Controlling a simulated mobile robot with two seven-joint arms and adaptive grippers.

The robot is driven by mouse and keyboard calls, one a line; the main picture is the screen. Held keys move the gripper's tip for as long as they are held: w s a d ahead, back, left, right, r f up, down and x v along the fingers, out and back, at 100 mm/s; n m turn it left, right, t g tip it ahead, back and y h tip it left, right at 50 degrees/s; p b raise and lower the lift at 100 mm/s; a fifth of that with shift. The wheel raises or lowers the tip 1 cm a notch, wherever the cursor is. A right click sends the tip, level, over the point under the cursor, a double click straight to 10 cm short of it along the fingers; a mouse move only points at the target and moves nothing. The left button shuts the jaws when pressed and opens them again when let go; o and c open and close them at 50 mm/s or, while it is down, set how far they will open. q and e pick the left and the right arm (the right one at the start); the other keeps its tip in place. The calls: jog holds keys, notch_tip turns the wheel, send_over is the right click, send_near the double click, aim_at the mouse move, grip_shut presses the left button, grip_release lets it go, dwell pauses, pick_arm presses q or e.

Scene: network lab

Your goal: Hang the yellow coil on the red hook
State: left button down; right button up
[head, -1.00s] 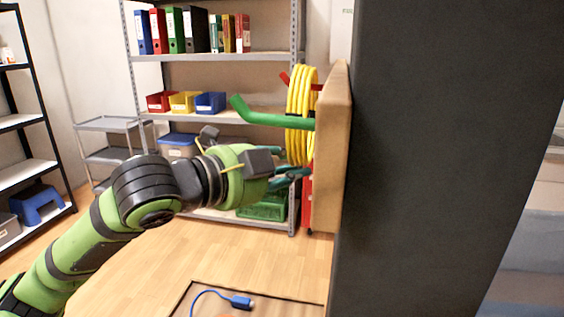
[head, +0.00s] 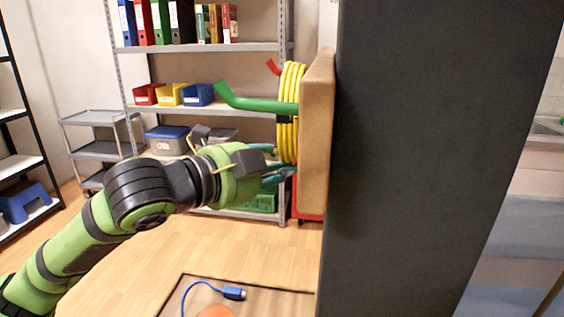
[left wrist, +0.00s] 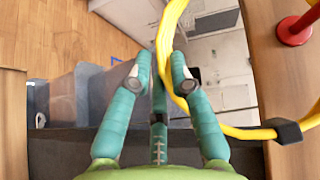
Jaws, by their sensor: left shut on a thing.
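The yellow coil (head: 290,138) hangs upright close beside the tan panel (head: 317,150), with a black band on it. My left gripper (head: 280,165) is shut on its lower part. In the left wrist view, a yellow strand (left wrist: 164,45) runs between the fingers of my left gripper (left wrist: 163,78). The red hook (head: 273,66) shows its tip left of the coil's top; the rest is hidden behind the coil. A red hook part with a round base (left wrist: 295,30) shows on the panel. I cannot tell whether the hook passes through the coil. My right gripper is not in view.
A dark wall or panel side (head: 410,150) fills the right. Shelving (head: 205,48) with binders and bins stands behind. A blue cable (head: 232,293) lies low in front.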

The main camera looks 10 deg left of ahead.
pick_arm(q)
jog(key=c, duration=1)
grip_release()
jog(key=shift+f, duration=0.1)
jog(key=shift+c, duration=0.2)
